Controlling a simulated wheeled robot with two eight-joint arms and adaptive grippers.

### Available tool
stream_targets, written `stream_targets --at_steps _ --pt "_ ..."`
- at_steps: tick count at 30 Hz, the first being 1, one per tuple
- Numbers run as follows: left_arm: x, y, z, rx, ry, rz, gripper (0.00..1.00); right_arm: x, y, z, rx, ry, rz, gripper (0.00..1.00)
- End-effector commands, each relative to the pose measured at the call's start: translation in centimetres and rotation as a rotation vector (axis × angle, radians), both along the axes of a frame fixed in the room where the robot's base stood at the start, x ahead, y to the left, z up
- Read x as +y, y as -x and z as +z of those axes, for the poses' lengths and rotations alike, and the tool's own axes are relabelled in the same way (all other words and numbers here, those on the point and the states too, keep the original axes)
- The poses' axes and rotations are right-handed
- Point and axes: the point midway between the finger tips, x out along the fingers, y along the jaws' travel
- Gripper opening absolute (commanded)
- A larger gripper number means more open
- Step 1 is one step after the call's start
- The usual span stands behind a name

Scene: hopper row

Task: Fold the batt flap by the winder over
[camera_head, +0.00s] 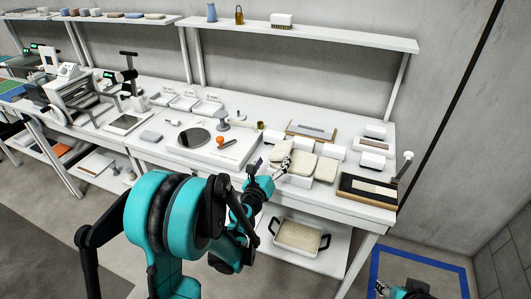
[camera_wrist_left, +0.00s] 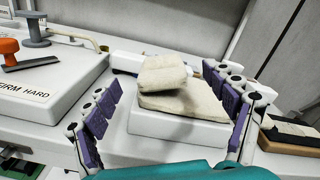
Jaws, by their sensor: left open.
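Several cream batts lie on white blocks at the bench front in the head view. In the left wrist view a thick cream batt (camera_wrist_left: 190,101) rests on a white block (camera_wrist_left: 178,128). A smaller cream flap (camera_wrist_left: 162,75) lies raised and tilted over its far left part. In the head view the flap (camera_head: 283,149) shows just beyond my left gripper (camera_head: 281,166). That gripper is open, its purple-padded fingers (camera_wrist_left: 168,88) either side of the batt, with no clear grip on it. I cannot tell which item is the winder. My right gripper (camera_head: 383,288) shows only partly at the bottom right.
A white panel (camera_wrist_left: 62,88) with an orange knob (camera_wrist_left: 9,47) stands left of the batt. A dark-framed wooden board (camera_head: 368,190) lies at the bench's right end. A handled tray (camera_head: 299,238) sits on the lower shelf. A raised shelf (camera_head: 330,37) runs behind.

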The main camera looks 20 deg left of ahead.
Motion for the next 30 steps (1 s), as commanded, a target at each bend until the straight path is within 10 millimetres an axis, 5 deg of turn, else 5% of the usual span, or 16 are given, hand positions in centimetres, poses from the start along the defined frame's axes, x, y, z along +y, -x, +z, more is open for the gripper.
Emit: stream_targets --at_steps 5,18,30 --pt "-0.5 -0.7 -1.1 0.004 -0.071 -0.025 0.84 0.0 0.0 -0.3 0.0 0.0 0.0 0.4" --pt "-0.7 -7.1 -1.1 0.003 -0.067 -0.024 0.84 0.0 0.0 -1.7 0.0 0.0 0.0 0.4" --pt "-0.7 -8.0 -1.0 0.004 -0.066 -0.023 0.82 0.0 0.0 -1.8 0.0 0.0 0.0 0.4"
